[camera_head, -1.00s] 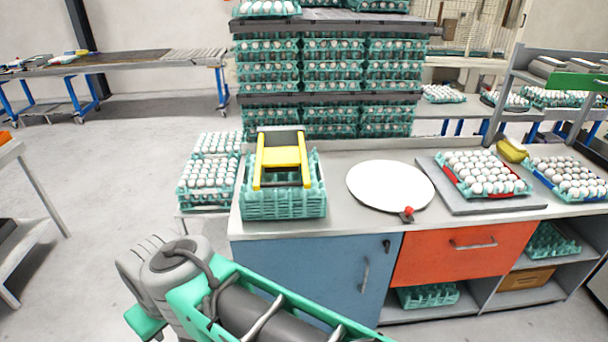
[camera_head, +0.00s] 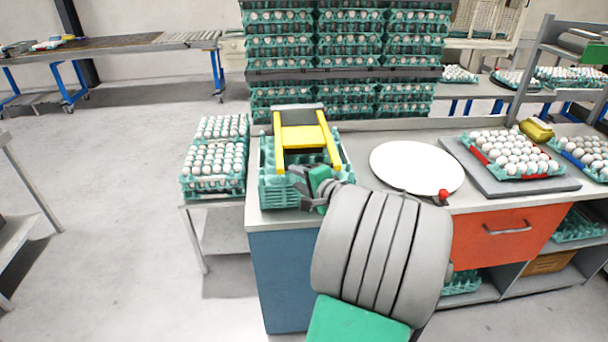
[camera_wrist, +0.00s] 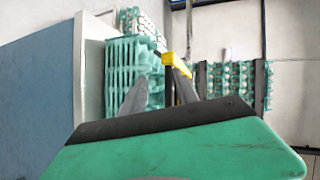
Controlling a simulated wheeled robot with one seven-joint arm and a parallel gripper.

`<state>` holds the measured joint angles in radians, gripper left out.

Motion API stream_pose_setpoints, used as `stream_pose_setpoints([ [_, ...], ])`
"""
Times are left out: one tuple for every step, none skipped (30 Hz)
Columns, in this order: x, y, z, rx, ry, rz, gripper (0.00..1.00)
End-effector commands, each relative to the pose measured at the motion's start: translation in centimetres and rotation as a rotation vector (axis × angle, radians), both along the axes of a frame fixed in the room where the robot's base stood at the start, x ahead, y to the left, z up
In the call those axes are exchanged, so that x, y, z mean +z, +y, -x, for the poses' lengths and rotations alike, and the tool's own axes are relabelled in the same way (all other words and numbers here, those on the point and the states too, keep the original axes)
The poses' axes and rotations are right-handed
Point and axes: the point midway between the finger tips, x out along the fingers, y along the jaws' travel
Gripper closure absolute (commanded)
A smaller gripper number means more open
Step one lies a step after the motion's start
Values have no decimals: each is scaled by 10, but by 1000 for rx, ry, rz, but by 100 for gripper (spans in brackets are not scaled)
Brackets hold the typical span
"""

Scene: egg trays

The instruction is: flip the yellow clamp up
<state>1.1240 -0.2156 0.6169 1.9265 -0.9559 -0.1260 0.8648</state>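The yellow clamp (camera_head: 304,134) lies across the top of a teal egg-tray stack (camera_head: 275,185) at the left end of the counter, with grey parts at its back. In the wrist view the yellow clamp (camera_wrist: 174,68) shows at centre, beside the teal tray stack (camera_wrist: 120,80). My gripper (camera_head: 308,186) is at the front of the stack, just below the clamp's front part. In the wrist view two dark fingers (camera_wrist: 160,95) point at the stack and clamp with a gap between them. I cannot tell whether a finger touches the clamp.
A round white plate (camera_head: 417,167) with a red knob lies right of the stack. Egg trays (camera_head: 512,152) stand further right on the counter. More stacked egg trays (camera_head: 215,160) stand on a low table at left. Tall egg stacks (camera_head: 345,60) rise behind.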

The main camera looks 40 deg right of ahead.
Motion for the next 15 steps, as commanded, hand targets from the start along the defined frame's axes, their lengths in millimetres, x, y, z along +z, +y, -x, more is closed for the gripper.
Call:
stream_pose_setpoints([
  [-2, -22, 10, -57, -54, -51, 64],
  [-1, -31, 14, -82, -83, -77, 64],
  [2, -40, 19, -108, -113, -102, 64],
  [4, -44, 20, -120, -130, -116, 64],
  [5, -48, 21, -129, -142, -125, 64],
  [6, -50, 19, -133, -149, -132, 64],
  [6, -50, 16, -132, -151, -134, 64],
  [6, -50, 12, -131, -152, -135, 64],
  [5, -50, 5, -128, -150, -134, 64],
  [4, -51, 0, -127, -148, -134, 64],
  [3, -51, -6, -126, -149, -134, 64],
  [2, -53, -14, -126, -148, -132, 64],
  [0, -54, -20, -126, -147, -132, 64],
  [-1, -55, -26, -126, -147, -132, 64],
  [-2, -57, -33, -126, -148, -132, 64],
])
